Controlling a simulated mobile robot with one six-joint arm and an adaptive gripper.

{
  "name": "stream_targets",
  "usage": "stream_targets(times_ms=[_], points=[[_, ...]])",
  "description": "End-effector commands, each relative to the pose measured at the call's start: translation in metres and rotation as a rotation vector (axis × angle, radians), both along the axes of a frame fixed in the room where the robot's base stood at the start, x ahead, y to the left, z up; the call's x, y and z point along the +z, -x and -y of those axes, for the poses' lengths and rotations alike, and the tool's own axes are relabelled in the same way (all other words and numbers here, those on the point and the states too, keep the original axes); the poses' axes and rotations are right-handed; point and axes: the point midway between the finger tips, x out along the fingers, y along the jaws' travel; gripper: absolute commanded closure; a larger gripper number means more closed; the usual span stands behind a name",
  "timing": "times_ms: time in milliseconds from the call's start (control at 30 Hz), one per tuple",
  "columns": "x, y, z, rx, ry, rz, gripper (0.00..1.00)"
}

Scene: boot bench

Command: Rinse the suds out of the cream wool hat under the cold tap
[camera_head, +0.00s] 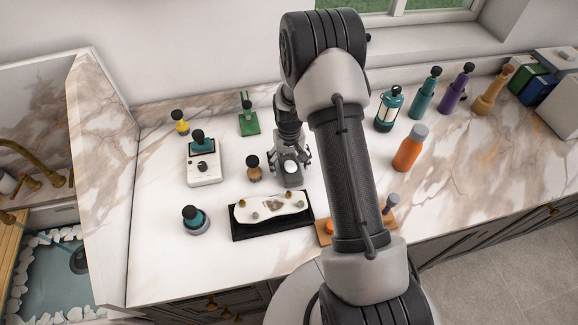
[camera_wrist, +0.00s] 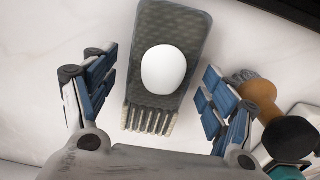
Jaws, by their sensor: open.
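I cannot make out a cream wool hat in either view. My gripper (camera_head: 291,160) is open above the marble worktop. In the wrist view my gripper's fingers (camera_wrist: 158,82) stand apart on either side of a dark grey, flat tool with pale teeth (camera_wrist: 180,105), which bears a white oval (camera_wrist: 164,70). Nothing shows held between the fingers. A brass tap (camera_head: 38,150) is at the far left. Below it is a basin of bluish water (camera_head: 45,275), with white clumps along its edge and a dark round thing in it.
A black tray (camera_head: 238,236) with a cream, irregular slab (camera_head: 270,213) lies just in front of my gripper. A small brown bottle (camera_head: 254,172) stands close beside it. A white boxy device (camera_head: 203,168) is further left. An orange bottle (camera_head: 409,150) stands right. A marble partition (camera_head: 100,150) separates the basin.

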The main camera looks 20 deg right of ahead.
Motion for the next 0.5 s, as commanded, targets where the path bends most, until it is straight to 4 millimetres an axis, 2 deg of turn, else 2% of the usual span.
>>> stream_targets(times_ms=[100,333,500], points=[[-0.0088,-0.0001,0.0003,-0.001,0.000,0.000,0.22],[-0.0091,-0.0002,0.0005,-0.001,0.000,0.001,0.22],[-0.0091,-0.0001,0.0004,-0.001,0.000,0.001,0.34]])
